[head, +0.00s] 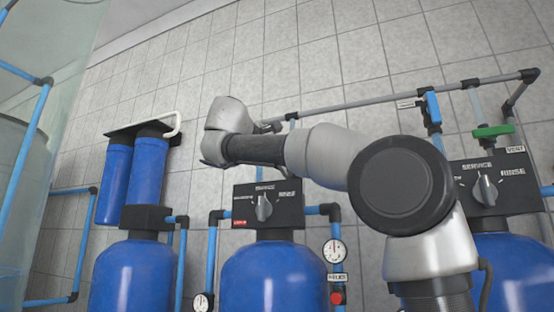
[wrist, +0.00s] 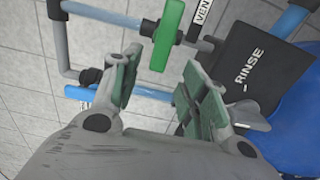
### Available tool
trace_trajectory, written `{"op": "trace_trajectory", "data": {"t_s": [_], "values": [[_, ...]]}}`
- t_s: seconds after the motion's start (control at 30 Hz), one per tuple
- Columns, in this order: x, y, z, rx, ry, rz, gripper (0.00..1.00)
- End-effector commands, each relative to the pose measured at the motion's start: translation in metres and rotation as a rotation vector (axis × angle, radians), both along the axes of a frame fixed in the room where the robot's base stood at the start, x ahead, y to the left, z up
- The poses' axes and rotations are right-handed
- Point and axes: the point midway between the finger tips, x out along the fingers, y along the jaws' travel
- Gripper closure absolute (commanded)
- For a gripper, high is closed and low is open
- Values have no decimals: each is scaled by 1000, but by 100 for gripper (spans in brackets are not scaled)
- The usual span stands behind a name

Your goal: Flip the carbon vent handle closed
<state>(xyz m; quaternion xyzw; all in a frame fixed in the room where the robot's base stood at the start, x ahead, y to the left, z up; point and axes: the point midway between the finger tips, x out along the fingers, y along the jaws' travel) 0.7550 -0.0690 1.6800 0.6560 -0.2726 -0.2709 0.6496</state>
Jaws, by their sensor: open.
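A green vent handle (head: 493,131) sits on a thin vertical pipe at the right of the head view, beside a "VENT" label (head: 515,149). It lies roughly level there, across the pipe. In the wrist view the green handle (wrist: 168,34) is at the top centre, with the label (wrist: 204,12) to its right. My gripper (wrist: 160,68) is open and empty. The handle's lower end shows in the gap between the fingertips, with no clear contact; the depth between them is hard to tell. In the head view my arm hides most of the gripper.
A blue handle (head: 432,108) hangs left of the green one. A grey pipe (head: 400,93) runs above along the tiled wall.

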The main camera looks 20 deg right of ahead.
Motion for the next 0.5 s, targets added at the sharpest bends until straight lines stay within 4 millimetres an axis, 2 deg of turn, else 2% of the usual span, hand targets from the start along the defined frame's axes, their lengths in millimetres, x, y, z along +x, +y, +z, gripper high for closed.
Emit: {"op": "trace_trajectory", "data": {"t_s": [0.03,0.2,0.5], "values": [[-7,10,0,-1,1,5,56],[-28,30,0,-1,1,4,56],[-39,40,0,-1,1,-1,56]]}}
